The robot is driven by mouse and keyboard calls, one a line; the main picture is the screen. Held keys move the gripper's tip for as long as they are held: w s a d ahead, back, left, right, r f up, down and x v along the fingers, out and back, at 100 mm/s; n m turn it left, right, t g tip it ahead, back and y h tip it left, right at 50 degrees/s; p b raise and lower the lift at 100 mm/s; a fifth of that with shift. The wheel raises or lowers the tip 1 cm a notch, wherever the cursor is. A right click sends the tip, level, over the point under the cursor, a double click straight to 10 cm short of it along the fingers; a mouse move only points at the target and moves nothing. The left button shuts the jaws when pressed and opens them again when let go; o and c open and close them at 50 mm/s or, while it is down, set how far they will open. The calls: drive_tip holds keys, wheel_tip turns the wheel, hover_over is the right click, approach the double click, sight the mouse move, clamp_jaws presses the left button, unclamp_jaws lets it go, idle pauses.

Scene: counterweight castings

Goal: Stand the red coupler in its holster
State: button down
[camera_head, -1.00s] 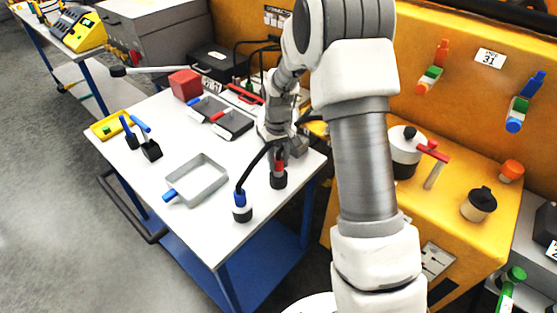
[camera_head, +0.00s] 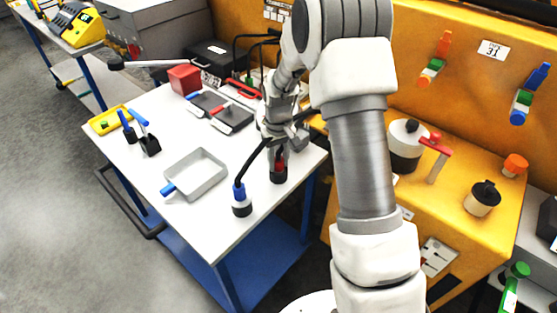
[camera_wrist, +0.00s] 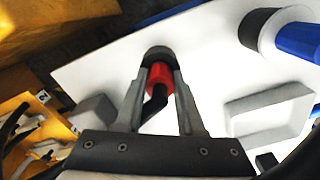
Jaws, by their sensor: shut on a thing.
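The red coupler (camera_wrist: 160,76) is between the two fingers of my gripper (camera_wrist: 160,85) in the wrist view, with a black hose or stem on its near side. Its far end meets a black round holster (camera_wrist: 158,53) on the white table; how deep it sits cannot be told. In the head view my gripper (camera_head: 279,156) is over the black holster (camera_head: 279,176) near the table's right edge, and a little red of the coupler (camera_head: 280,163) shows above it. The coupler looks roughly upright there. My fingers hide part of it.
A blue coupler (camera_head: 239,192) stands in a black-and-white holster (camera_head: 241,208) close by at the front. A grey tray (camera_head: 209,188) with a blue handle lies left of it. A red block (camera_head: 184,79) and dark trays (camera_head: 232,119) are farther back. A yellow cabinet (camera_head: 460,235) stands right.

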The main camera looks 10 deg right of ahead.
drive_tip(key=shift+c, duration=2.2)
unclamp_jaws()
wheel_tip(320, 180, up, 17)
drive_tip(key=shift+r+p, duration=0.2)
drive_tip(key=shift+p, duration=0.2)
